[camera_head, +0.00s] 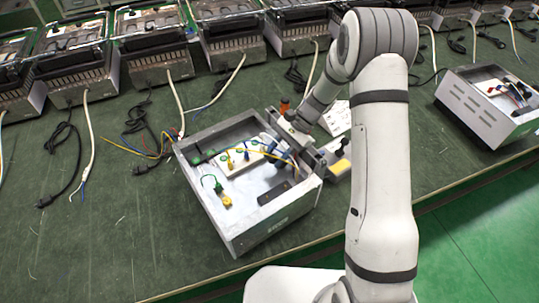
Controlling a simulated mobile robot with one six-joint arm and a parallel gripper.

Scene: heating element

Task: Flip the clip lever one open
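An open grey metal box (273,216) stands on the green workbench. Inside it lie a white block with yellow and green parts (240,160), coloured wires and a green-yellow piece (225,201). Which of these small parts is the clip lever, I cannot tell at this size. My arm reaches in from the right, and its end with my gripper (293,135) is at the box's back right corner. The fingers are too small and partly hidden, so I cannot see whether they are open or hold anything.
A second grey box (477,116) stands at the right. A row of heater units (147,47) with loose cables lines the back. A white sheet (337,117) and a small orange item (284,104) lie near my gripper. The bench (110,245) is clear at the front left.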

